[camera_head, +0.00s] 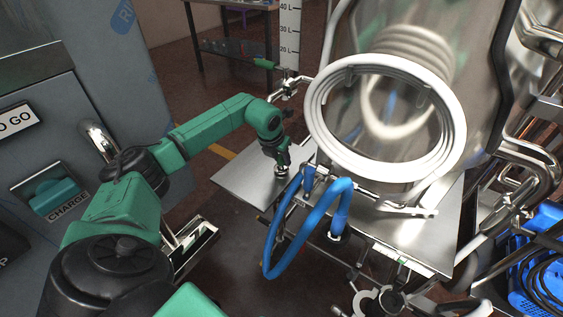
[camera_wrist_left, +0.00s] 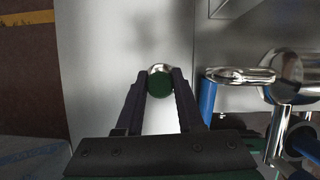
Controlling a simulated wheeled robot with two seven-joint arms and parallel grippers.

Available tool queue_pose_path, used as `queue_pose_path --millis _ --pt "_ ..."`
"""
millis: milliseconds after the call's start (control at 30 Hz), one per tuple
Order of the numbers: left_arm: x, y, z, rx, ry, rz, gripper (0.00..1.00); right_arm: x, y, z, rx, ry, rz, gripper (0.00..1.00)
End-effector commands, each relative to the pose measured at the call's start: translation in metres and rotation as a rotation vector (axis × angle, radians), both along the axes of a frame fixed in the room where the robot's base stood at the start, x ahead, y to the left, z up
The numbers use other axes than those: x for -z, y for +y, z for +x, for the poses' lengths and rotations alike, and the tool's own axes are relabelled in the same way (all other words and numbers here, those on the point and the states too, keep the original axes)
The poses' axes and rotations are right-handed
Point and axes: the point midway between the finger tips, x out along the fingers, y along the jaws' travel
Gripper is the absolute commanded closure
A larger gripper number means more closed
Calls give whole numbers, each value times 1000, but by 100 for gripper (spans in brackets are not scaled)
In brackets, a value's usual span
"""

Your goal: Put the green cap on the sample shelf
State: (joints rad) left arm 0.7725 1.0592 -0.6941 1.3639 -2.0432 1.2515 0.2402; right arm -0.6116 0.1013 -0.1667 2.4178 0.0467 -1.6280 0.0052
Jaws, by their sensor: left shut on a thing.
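My left gripper (camera_head: 281,170) reaches down over the left part of a flat metal plate beside the large steel vessel. In the left wrist view, the gripper (camera_wrist_left: 160,75) is shut on the green cap (camera_wrist_left: 160,84), a round dark green piece with a shiny metal rim at its far side. The cap is between the fingertips over the grey plate (camera_wrist_left: 110,70); I cannot tell whether it touches the plate. In the head view the fingers mostly hide the cap. The plate (camera_head: 235,180) may be the sample shelf; no label shows. My right gripper is not in view.
A blue hose (camera_head: 272,245) loops just right of the gripper. The steel vessel (camera_head: 400,110) with its white ring stands right of it. Steel pipes (camera_wrist_left: 285,75) stand close right in the wrist view. The plate's left part looks bare. A grey cabinet (camera_head: 60,130) stands left.

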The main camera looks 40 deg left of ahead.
Motion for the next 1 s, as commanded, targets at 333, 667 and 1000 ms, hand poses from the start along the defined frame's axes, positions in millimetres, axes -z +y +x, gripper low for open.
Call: queue_pose_path --millis 333,667,1000 --pt "8 0 0 0 -1 0 100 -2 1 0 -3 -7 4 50" --pt "8 0 0 0 0 0 33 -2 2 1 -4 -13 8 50" --pt "-23 0 -10 0 -2 2 33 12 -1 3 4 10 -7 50"
